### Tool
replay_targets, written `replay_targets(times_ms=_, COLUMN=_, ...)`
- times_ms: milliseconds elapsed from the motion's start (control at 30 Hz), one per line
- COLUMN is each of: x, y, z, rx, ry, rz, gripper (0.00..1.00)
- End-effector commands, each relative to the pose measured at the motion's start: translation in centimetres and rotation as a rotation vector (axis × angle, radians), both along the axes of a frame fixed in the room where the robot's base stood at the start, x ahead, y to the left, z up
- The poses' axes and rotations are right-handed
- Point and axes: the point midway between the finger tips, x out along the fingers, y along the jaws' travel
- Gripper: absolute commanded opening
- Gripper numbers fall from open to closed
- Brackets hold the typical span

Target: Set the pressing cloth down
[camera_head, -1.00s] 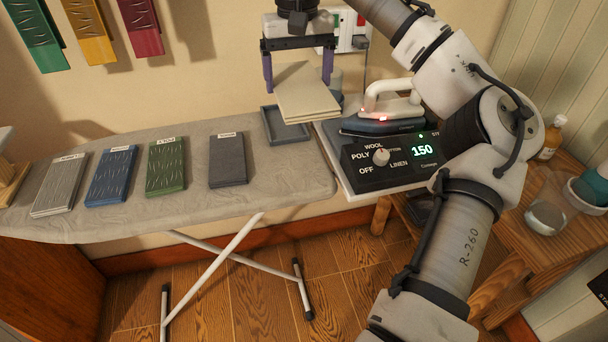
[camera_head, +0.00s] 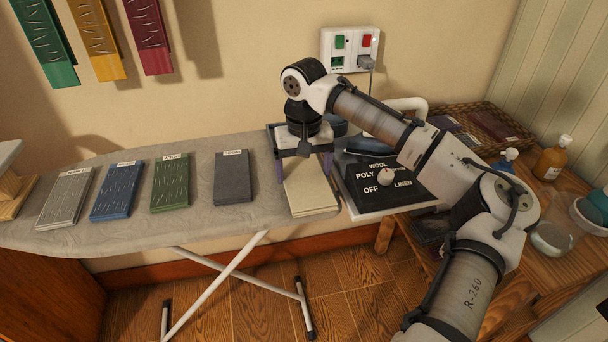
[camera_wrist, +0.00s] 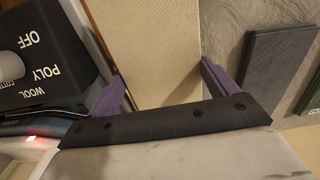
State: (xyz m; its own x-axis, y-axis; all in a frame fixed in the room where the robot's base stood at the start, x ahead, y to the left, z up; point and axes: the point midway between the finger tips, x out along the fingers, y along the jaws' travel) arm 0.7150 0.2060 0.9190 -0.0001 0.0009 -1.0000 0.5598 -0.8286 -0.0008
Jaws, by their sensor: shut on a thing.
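The cream pressing cloth (camera_head: 312,195), a flat folded slab, is at the right end of the ironing board (camera_head: 215,225), between the grey swatch and the iron's control box. My gripper (camera_head: 305,168) points down and is shut on its far part. In the wrist view the cloth (camera_wrist: 150,45) lies between the two purple fingers (camera_wrist: 165,88). The cloth looks level and at or very near the board; I cannot tell whether it touches.
Labelled grey, blue (camera_head: 116,186), green (camera_head: 170,183) and dark grey swatches (camera_head: 233,177) lie to the left. The control box (camera_head: 372,190) stands close on the right; my arm partly hides the iron (camera_head: 368,147). Bottles (camera_head: 550,160) and a basket (camera_head: 480,125) are farther right.

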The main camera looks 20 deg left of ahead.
Motion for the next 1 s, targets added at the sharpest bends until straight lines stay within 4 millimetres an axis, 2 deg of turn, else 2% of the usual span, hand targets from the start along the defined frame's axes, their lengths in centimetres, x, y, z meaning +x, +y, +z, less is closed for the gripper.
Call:
replay_targets(times_ms=167, x=0.0, y=0.0, z=-2.1, rx=-0.002, ry=-0.001, rz=0.0, gripper=0.6)
replay_targets(times_ms=567, x=0.0, y=0.0, z=-2.6, rx=0.0, ry=0.0, rz=0.0, gripper=0.6)
replay_targets(times_ms=600, x=0.0, y=0.0, z=-2.6, rx=-0.001, ry=-0.001, rz=0.0, gripper=0.91)
replay_targets(times_ms=667, x=0.0, y=0.0, z=-2.6, rx=-0.001, ry=-0.001, rz=0.0, gripper=0.98)
replay_targets(times_ms=1000, x=0.0, y=0.0, z=-2.2, rx=-0.001, ry=-0.003, rz=0.0, gripper=1.0)
